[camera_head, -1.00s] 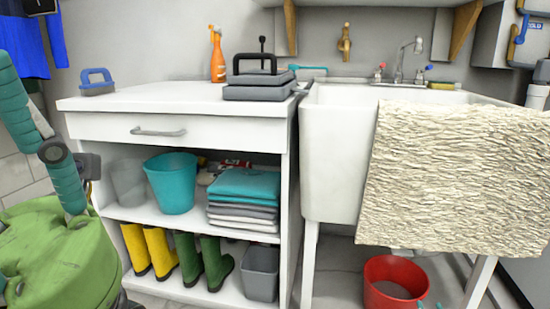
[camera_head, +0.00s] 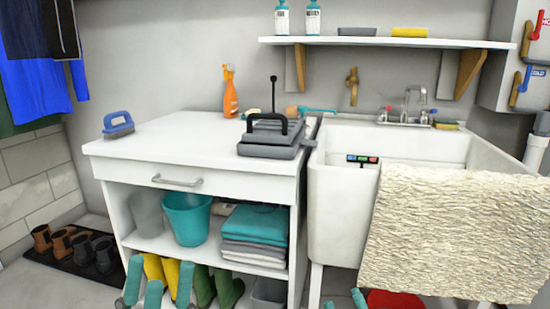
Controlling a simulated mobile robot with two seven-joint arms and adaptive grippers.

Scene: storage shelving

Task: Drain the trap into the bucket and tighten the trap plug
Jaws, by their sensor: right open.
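The red bucket (camera_head: 392,300) shows only as a strip of rim at the bottom edge, on the floor under the white utility sink (camera_head: 335,215). The trap and its plug are not visible; the space under the sink is mostly below the picture or behind the draped towel. My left gripper (camera_head: 160,282) has teal fingers spread apart at the bottom left, in front of the cabinet's lower shelf, with nothing seen between them. My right gripper (camera_head: 344,299) shows only its teal fingertips at the bottom edge, apart and just left of the bucket in the picture.
A cream textured towel (camera_head: 455,235) hangs over the sink's front right. A dark mat (camera_head: 70,265) with shoes lies at far left.

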